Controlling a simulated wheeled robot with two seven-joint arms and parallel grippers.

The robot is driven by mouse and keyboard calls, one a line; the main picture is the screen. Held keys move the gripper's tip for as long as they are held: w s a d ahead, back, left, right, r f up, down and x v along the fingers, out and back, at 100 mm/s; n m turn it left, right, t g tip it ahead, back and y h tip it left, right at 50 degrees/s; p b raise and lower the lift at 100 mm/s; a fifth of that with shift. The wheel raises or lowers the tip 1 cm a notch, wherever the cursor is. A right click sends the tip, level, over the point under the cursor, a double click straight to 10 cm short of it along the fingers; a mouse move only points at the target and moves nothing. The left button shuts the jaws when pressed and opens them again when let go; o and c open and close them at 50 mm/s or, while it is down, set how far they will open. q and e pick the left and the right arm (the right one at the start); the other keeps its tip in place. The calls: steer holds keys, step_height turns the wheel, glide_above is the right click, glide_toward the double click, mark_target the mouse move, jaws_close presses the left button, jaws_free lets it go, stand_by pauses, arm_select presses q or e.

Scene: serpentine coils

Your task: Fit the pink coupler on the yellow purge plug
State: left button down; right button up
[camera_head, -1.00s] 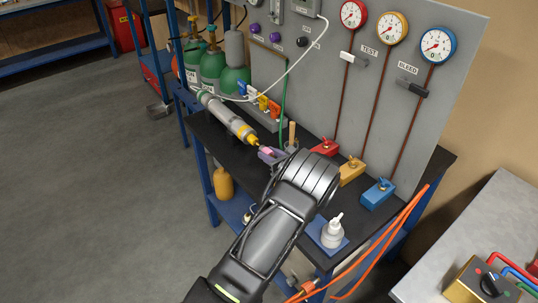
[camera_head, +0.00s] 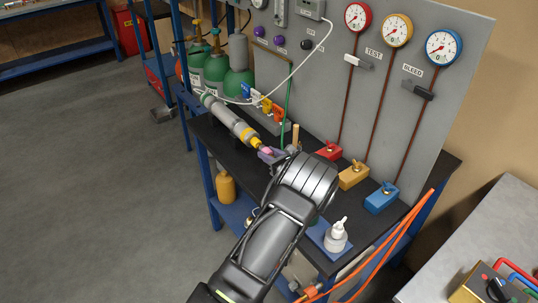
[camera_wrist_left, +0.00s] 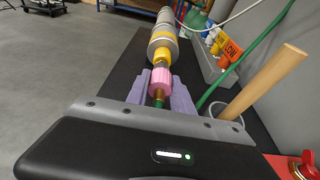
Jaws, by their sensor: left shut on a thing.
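The yellow purge plug (camera_head: 249,136) is at the near end of a long grey cylinder lying at a slant over the bench; it also shows in the wrist view (camera_wrist_left: 162,54). The pink coupler (camera_head: 267,149) is right at the plug's near end and roughly in line with it. In the wrist view the coupler (camera_wrist_left: 160,80) sits between the two lavender fingers of my left gripper (camera_wrist_left: 160,91), which is shut on it. A narrow green and copper-coloured part shows on the coupler's near side. I cannot tell how far the coupler overlaps the plug.
A wooden stick (camera_wrist_left: 262,82) stands in a grey cup just right of my left gripper. Red (camera_head: 328,150), yellow (camera_head: 353,175) and blue (camera_head: 381,198) valve blocks line the bench below the gauge panel. A white bottle (camera_head: 336,237) stands near the front.

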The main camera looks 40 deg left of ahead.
mark_target(272, 155)
arm_select(q)
steer(key=shift+w+a+b, duration=0.1)
steer(key=shift+a+b, duration=0.2)
steer(key=shift+r, duration=0.1)
steer(key=c, duration=1)
jaws_free()
steer(key=shift+a, duration=0.1)
steer(key=shift+c, duration=0.2)
steer(key=b+v, duration=0.2)
steer(key=v, duration=0.4)
steer(key=shift+d, duration=0.3)
steer(key=shift+s+d+r, duration=0.2)
steer(key=shift+s+d, duration=0.05)
steer(key=shift+d, duration=0.3)
